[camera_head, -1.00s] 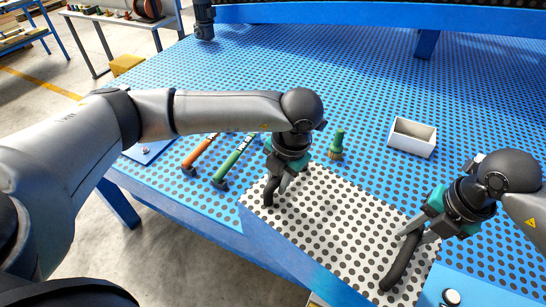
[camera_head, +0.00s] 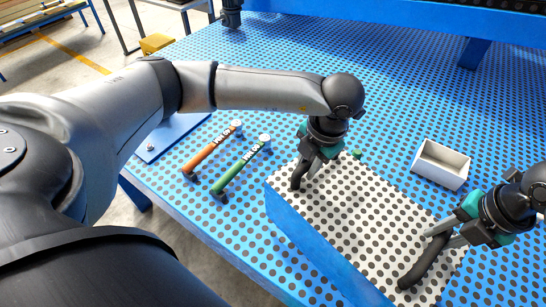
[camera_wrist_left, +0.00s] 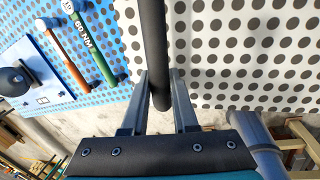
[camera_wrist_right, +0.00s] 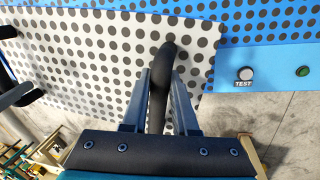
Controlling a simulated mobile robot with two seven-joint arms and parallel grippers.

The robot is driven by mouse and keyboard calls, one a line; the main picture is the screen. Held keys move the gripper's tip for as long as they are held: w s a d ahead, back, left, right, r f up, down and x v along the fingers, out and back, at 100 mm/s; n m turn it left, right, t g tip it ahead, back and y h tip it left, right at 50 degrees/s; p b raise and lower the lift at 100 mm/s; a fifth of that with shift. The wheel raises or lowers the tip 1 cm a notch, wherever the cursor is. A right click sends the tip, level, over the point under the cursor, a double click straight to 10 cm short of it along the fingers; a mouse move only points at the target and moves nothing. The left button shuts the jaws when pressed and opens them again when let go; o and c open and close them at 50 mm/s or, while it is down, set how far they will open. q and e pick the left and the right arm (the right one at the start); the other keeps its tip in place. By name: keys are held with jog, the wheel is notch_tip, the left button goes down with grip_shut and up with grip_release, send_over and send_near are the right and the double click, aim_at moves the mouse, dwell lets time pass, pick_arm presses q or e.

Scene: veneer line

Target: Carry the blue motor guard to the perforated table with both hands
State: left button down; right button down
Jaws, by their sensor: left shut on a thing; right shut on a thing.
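The motor guard (camera_head: 350,222) is a box with a white, dark-dotted top and a blue side facing me. It has a black bar handle at each end. My left gripper (camera_head: 303,176) is shut on the left handle, which runs between its fingers in the left wrist view (camera_wrist_left: 153,45). My right gripper (camera_head: 432,242) is shut on the right handle, also seen in the right wrist view (camera_wrist_right: 162,80). The guard is over the blue perforated table (camera_head: 290,90), near its front edge. I cannot tell whether its underside touches the table; the underside is hidden.
An orange-handled tool (camera_head: 212,150) and a green-handled tool (camera_head: 240,168) lie left of the guard. A white open box (camera_head: 440,164) stands beyond the guard. The table's far middle is clear.

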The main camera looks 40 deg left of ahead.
pick_arm(q)
jog(key=shift+r, duration=0.1)
pick_arm(e)
jog(key=shift+r, duration=0.1)
